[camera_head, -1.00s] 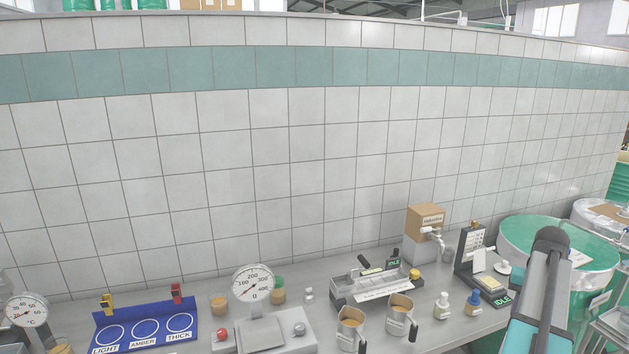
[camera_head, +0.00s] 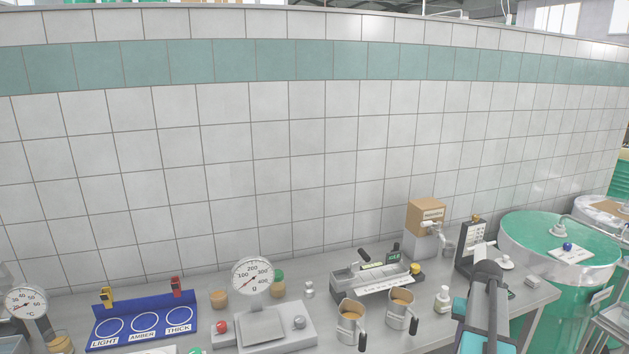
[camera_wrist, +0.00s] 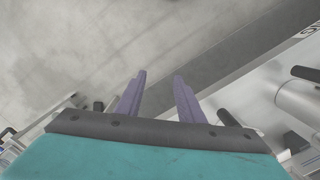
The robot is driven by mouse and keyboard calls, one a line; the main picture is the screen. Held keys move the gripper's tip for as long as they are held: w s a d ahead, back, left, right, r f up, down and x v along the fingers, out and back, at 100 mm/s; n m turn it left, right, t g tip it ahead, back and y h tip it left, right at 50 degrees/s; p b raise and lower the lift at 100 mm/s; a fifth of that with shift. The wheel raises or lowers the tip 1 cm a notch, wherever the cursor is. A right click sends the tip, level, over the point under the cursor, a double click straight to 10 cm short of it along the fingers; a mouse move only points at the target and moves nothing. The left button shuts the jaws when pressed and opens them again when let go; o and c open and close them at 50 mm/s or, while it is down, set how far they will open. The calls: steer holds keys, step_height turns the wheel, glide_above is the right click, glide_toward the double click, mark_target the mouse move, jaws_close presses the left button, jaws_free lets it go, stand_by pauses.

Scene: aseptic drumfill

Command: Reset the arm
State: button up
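My arm (camera_head: 487,310) shows at the lower right of the head view, in front of the bench's right end. My gripper's fingers cannot be made out there. In the wrist view my gripper (camera_wrist: 159,76) has its two purple fingers spread apart with nothing between them. Beyond them are a grey floor and a bench edge, with no object touching the fingers.
The bench (camera_head: 430,336) holds a dial scale (camera_head: 277,330), two metal jugs (camera_head: 352,325), a blue three-circle tray (camera_head: 144,322), a white-capped bottle (camera_head: 442,300) and a carton (camera_head: 425,215). A green drum (camera_head: 570,285) stands right of the arm. The tiled wall closes the back.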

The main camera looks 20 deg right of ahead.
steer(key=a+f+n+g+b, duration=0.2)
steer(key=a+f+n+b, duration=0.25)
steer(key=a+f, duration=2.25)
steer(key=s+a+f+n+g+b, duration=0.3)
steer(key=s+a+f+b, duration=0.3)
steer(key=s+a+f, duration=1.2)
steer(key=shift+s+a+f+n+h, duration=0.3)
steer(key=shift+s+a+n+h, duration=0.15)
steer(key=shift+a, duration=0.45)
steer(key=shift+s, duration=0.1)
steer(key=shift+c, duration=0.5)
